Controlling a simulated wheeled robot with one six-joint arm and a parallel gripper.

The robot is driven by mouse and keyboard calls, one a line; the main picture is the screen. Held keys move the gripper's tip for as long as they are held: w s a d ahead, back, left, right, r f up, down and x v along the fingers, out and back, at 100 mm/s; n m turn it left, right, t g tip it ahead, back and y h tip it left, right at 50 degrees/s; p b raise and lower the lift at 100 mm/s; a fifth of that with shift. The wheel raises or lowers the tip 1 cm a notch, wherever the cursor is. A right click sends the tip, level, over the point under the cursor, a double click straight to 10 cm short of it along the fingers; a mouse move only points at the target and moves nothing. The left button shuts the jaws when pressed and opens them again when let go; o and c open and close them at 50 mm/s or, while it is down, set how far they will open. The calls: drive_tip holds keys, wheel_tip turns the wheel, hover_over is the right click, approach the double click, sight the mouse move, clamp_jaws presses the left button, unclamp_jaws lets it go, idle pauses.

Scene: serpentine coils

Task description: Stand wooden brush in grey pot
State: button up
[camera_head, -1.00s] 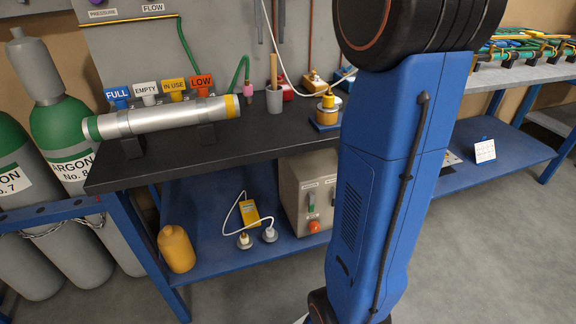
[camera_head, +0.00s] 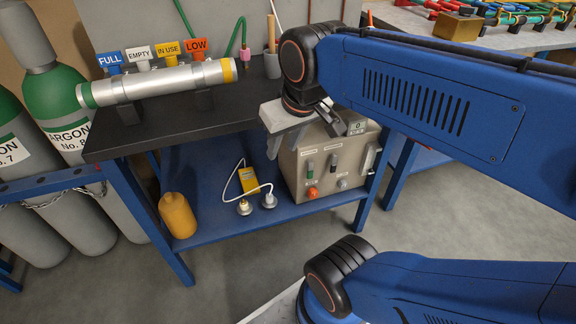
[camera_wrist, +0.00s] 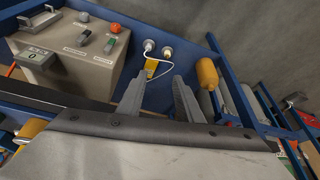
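A grey pot (camera_head: 272,66) stands on the black bench top, behind and left of my wrist in the head view. A wooden handle (camera_head: 271,34) stands upright in it; its lower end is hidden, and I cannot tell whether it is the brush. No other wooden brush is clear to see. My gripper (camera_head: 285,150) hangs by the bench's front edge, lower than the pot and apart from it. In the wrist view its two fingers (camera_wrist: 158,82) are spread with nothing between them. The pot is not visible in the wrist view.
A silver cylinder (camera_head: 160,82) rests on the bench, with coloured signs behind. A grey control box (camera_head: 325,165), orange bottle (camera_head: 177,216) and yellow device (camera_head: 248,180) are on the lower shelf (camera_head: 215,220). Gas bottles (camera_head: 60,105) stand left. Floor in front is clear.

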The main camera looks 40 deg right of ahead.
drive_tip(key=shift+n, duration=0.3)
drive_tip(key=s+f, duration=0.2)
drive_tip(key=f, duration=0.2)
drive_tip(key=shift+s+a+f, duration=0.2)
drive_tip(key=shift+s+a, duration=0.15)
drive_tip(key=shift+s, duration=0.05)
